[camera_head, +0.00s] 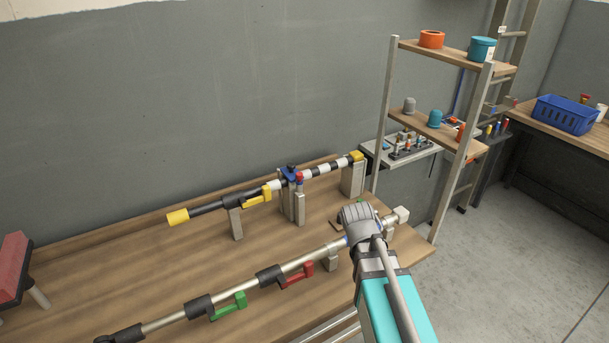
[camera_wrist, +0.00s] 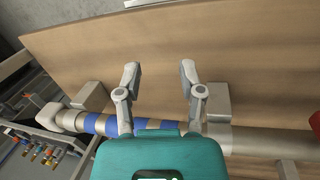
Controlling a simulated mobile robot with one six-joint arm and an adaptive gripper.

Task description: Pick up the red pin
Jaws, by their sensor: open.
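No plainly separate red pin can be made out. A small red-topped piece (camera_head: 299,177) sits on a grey block beside a blue clamp (camera_head: 290,172) on the rear pipe; I cannot tell if it is the pin. My gripper (camera_wrist: 158,75) is open and empty in the wrist view, its two fingers apart over the bench and the near pipe (camera_wrist: 265,142). In the head view my wrist hides part of that pipe at its right end. A red piece shows at the right edge of the wrist view (camera_wrist: 316,123), cut off by the frame.
The wooden bench (camera_head: 120,270) carries two pipes. The near one has a green lever (camera_head: 230,306) and a red lever (camera_head: 297,275); the rear one has a yellow end (camera_head: 178,217). A shelf rack (camera_head: 440,54) stands right, with a blue basket (camera_head: 565,115) beyond.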

